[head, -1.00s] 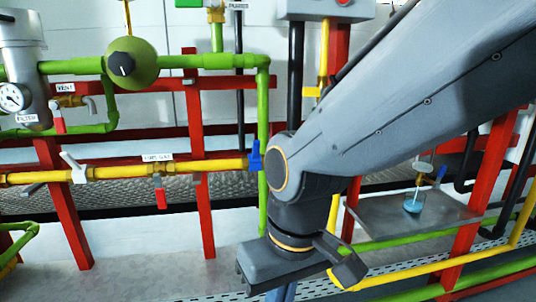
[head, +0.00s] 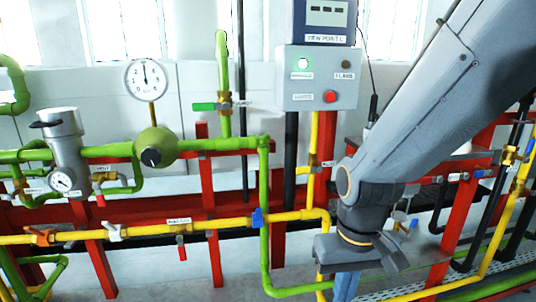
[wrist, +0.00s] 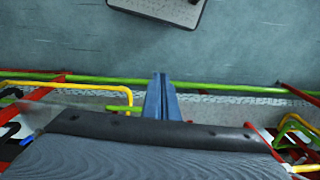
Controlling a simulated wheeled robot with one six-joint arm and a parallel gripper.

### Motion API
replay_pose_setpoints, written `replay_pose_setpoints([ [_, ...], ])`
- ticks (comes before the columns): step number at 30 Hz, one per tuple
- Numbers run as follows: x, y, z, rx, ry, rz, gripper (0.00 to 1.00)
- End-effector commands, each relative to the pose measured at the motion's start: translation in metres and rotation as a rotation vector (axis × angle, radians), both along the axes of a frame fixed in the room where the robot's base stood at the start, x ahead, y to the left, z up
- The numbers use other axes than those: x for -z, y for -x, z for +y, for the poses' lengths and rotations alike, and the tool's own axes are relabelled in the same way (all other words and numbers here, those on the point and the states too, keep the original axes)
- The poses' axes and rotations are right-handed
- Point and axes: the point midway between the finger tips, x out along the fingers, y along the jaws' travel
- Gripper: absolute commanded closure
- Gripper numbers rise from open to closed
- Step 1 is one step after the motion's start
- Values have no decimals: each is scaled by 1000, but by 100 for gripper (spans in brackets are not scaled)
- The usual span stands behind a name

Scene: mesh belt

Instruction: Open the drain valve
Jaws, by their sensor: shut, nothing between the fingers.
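No label that I can read says drain, so I cannot tell which valve is the drain valve. A small valve with a blue handle (head: 413,224) shows just right of my gripper in the head view, partly hidden by my wrist. My gripper (head: 346,286) points down in front of the pipes, its fingers together. In the wrist view the blue fingers (wrist: 160,88) are shut and empty, with open floor beyond the tips. They touch no valve that I can see.
A yellow pipe carries orange (head: 42,237), white (head: 114,232) and blue (head: 257,217) handles. A red handle (head: 182,248) hangs below it. A round gauge (head: 149,78), filter (head: 66,140) and control box (head: 318,78) stand behind. Red posts and green pipes crowd my arm.

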Motion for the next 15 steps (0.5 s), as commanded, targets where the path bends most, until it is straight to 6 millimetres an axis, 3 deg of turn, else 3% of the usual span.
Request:
replay_pose_setpoints([
  [1, -17, 4, -8, 21, 4, 4, 100],
  [6, -45, 11, -31, 76, 15, 12, 100],
  [13, -63, 17, -51, 120, 23, 18, 100],
  [15, -64, 17, -53, 125, 24, 19, 90],
])
